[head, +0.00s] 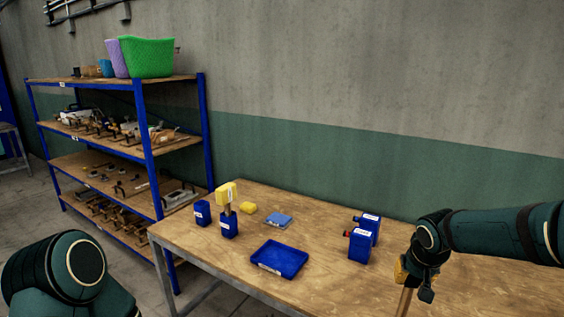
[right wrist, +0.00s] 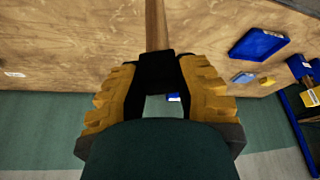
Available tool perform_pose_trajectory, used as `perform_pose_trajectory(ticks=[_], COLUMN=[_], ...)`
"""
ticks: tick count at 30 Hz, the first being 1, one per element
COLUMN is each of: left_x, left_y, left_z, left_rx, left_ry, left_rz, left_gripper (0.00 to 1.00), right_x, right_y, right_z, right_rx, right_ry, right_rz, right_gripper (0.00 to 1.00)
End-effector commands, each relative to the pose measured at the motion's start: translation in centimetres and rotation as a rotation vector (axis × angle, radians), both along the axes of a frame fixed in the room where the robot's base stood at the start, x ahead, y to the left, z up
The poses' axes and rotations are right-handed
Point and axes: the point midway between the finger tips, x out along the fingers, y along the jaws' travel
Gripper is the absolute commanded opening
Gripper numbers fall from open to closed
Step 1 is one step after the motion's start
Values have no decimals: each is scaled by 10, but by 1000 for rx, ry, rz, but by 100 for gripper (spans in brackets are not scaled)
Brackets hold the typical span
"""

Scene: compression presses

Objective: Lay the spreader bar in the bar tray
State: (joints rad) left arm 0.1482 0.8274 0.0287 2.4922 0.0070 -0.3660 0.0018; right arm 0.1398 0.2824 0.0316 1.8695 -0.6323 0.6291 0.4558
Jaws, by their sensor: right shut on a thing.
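My right gripper (head: 404,272) is shut on a slim wooden bar (head: 404,302), which I take for the spreader bar. The bar hangs down from it over the right part of the table. In the right wrist view the bar (right wrist: 155,25) runs away from between the yellow fingers of my right gripper (right wrist: 158,75). Its lower end is out of frame in the head view. The blue bar tray (head: 280,259) lies flat and empty on the table, left of the gripper and apart from it. The tray also shows in the right wrist view (right wrist: 260,45). My left gripper is out of view.
Two blue press-like blocks (head: 364,240) stand between the tray and my right gripper. Left of the tray are a blue block (head: 202,213), a yellow-topped blue holder (head: 229,225), a yellow piece (head: 248,208) and a light-blue piece (head: 279,220). A loaded shelf (head: 145,148) stands behind left.

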Motion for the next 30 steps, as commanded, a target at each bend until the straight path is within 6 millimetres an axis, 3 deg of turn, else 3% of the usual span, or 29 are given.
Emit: perform_pose_trajectory(ticks=[1, 6, 10, 26, 30], left_x=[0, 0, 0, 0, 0], left_y=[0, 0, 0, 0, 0], left_z=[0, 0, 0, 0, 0], left_rx=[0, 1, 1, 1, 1], left_ry=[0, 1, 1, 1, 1], left_rz=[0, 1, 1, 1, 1], left_gripper=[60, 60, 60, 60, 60], right_x=[-11, -44, -57, -80, -80], right_y=[19, 70, 91, 125, 124], right_z=[-14, -59, -79, -111, -112], right_rx=[1, 0, 1, 1, 3], right_ry=[6, 5, 2, 0, 3], right_rz=[31, 111, 141, 190, 185], right_gripper=[0, 0, 0, 0, 0])
